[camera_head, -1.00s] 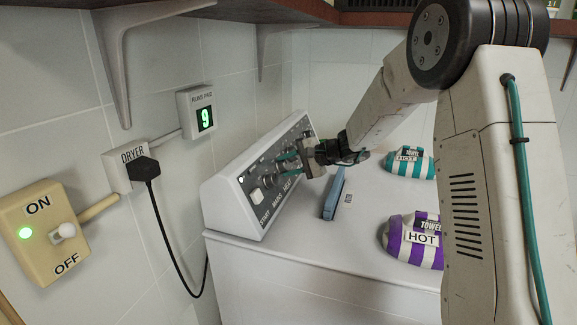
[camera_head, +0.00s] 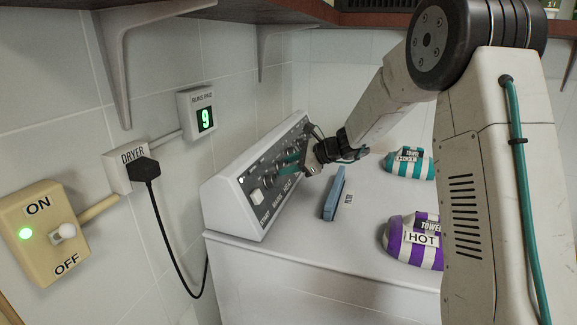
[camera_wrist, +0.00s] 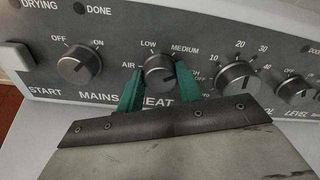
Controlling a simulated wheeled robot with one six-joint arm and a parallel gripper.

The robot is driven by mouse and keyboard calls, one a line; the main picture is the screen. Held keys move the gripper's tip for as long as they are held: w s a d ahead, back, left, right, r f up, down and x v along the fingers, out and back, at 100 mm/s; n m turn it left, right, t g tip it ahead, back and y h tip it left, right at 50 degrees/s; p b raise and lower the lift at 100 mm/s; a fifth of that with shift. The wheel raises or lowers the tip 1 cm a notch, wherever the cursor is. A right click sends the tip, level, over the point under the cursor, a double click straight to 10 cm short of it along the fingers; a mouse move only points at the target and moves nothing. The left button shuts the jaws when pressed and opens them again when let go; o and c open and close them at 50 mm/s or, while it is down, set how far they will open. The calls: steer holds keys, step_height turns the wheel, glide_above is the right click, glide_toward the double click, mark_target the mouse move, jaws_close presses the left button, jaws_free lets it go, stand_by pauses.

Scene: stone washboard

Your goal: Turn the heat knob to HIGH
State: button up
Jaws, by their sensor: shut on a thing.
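The heat knob (camera_wrist: 160,72) is a round dark grey dial on the dryer's control panel (camera_wrist: 115,18), with LOW, MEDIUM and AIR printed around it. The HIGH label is mostly hidden behind a finger, with only its end showing. My gripper (camera_wrist: 159,78) has its two teal fingers on either side of the knob, shut on it. Which mark the knob points to is hard to tell. In the head view, my gripper (camera_head: 288,163) reaches the sloped panel from the right and its body covers part of the dials.
The mains knob (camera_wrist: 79,65) is left of the heat knob and a timer dial (camera_wrist: 238,78) is close on the right. A blue box-like item (camera_head: 334,194), a teal-striped towel roll (camera_head: 424,167) and a purple-striped one (camera_head: 404,245) lie on the dryer top (camera_head: 290,240).

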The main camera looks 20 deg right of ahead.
steer(key=m, duration=0.6)
steer(key=shift+d, duration=0.1)
stand_by(0.5)
steer(key=o, duration=1)
steer(key=v, duration=0.7)
steer(key=shift+s+d+r, duration=0.1)
steer(key=shift+d+r, duration=0.05)
steer(key=shift+d, duration=0.15)
